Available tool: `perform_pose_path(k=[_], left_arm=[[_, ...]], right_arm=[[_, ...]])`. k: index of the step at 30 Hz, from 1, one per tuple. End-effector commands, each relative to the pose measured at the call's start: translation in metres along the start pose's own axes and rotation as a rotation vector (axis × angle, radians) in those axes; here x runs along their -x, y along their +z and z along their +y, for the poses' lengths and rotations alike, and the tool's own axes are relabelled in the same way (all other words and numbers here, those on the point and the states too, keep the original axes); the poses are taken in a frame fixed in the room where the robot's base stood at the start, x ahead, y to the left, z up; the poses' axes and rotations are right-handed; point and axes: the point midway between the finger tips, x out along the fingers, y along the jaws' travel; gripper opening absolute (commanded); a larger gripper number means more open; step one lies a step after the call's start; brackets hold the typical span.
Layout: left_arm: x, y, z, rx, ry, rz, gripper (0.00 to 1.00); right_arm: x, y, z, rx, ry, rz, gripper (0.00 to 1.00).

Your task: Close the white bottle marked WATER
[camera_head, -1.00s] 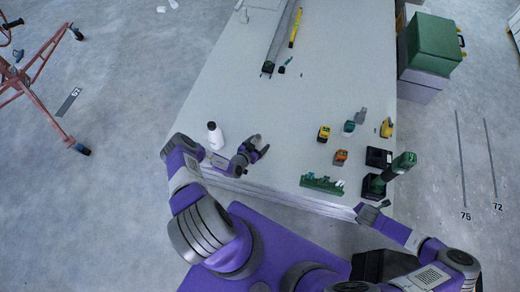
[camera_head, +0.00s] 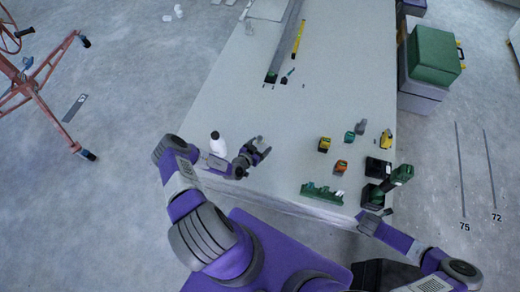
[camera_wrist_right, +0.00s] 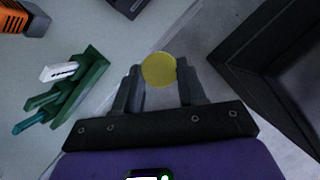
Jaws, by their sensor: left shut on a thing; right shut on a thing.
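The white bottle (camera_head: 217,144) stands upright near the left edge of the table, with a dark top. Any lettering on it is too small to read. My left gripper (camera_head: 260,146) is just to the right of the bottle, apart from it, and shut on a small grey thing I cannot identify. My right gripper (camera_head: 382,213) is low at the table's front edge, near the drill. In the right wrist view it (camera_wrist_right: 158,82) is shut on a round yellow disc (camera_wrist_right: 159,69), which looks like a cap.
A green rack (camera_head: 322,193) lies at the front edge of the table (camera_head: 290,115). A green drill (camera_head: 397,178) stands at the front right corner, beside a black tray (camera_head: 378,167). Several small coloured things stand right of centre. The table's middle is clear.

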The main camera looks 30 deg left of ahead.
Motion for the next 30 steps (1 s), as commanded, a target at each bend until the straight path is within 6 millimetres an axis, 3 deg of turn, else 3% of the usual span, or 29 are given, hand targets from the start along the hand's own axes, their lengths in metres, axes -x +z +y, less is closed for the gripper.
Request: perform_pose_path(k=[1, 6, 26, 30], left_arm=[[0.004, -0.011, -0.001, 0.000, -0.001, 0.003, 0.04], [0.008, -0.022, 0.000, -0.001, 0.000, 0.002, 0.04], [0.008, -0.022, 0.000, -0.001, 0.000, 0.002, 0.04], [0.008, -0.027, 0.002, -0.003, 0.007, 0.003, 0.04]], right_arm=[[0.005, 0.002, 0.000, 0.000, 0.000, 0.000, 0.13], [0.009, 0.004, 0.000, 0.000, 0.000, 0.000, 0.13], [0.009, 0.004, 0.000, 0.001, 0.000, 0.000, 0.13], [0.011, 0.014, 0.008, 0.056, 0.021, -0.004, 0.13]])
